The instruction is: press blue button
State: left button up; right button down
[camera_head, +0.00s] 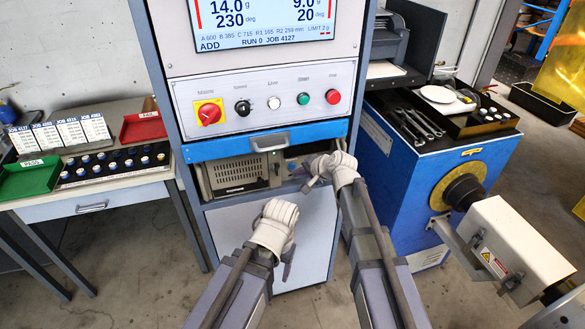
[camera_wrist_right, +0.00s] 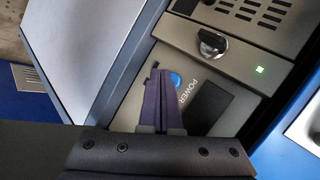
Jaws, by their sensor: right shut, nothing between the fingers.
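The blue button (camera_wrist_right: 175,79) is a small round button beside the word POWER on a grey panel, in the right wrist view. My right gripper (camera_wrist_right: 163,78) is shut and empty, and its dark fingertips are right by the button, partly covering its lower left side. I cannot tell whether they touch it. In the head view my right gripper (camera_head: 309,186) is at the open bay below the control panel, and the button cannot be made out there. My left gripper (camera_head: 287,268) hangs lower, in front of the cabinet; its finger opening is not clear.
A grey unit (camera_head: 238,173) with a vent and a green light sits in the bay. The control panel (camera_head: 262,100) above carries a red-and-yellow knob and several buttons. A blue cabinet (camera_head: 400,185) stands close on the right. A table (camera_head: 110,195) with trays stands left.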

jog(key=shift+w, duration=0.1)
dwell(0.6)
jog(key=shift+w+a, duration=0.1)
jog(key=shift+w, duration=0.2)
jog(key=shift+w+a, duration=0.15)
jog(key=shift+w, duration=0.25)
dwell(0.6)
jog(key=shift+s, duration=0.2)
jog(key=shift+s+d, duration=0.25)
jog(key=shift+s, duration=0.35)
jog(key=shift+s, duration=0.1)
jog(key=s, duration=0.1)
jog(key=s+d, duration=0.1)
jog(key=s, duration=0.2)
jog(key=shift+s+d, duration=0.3)
dwell(0.6)
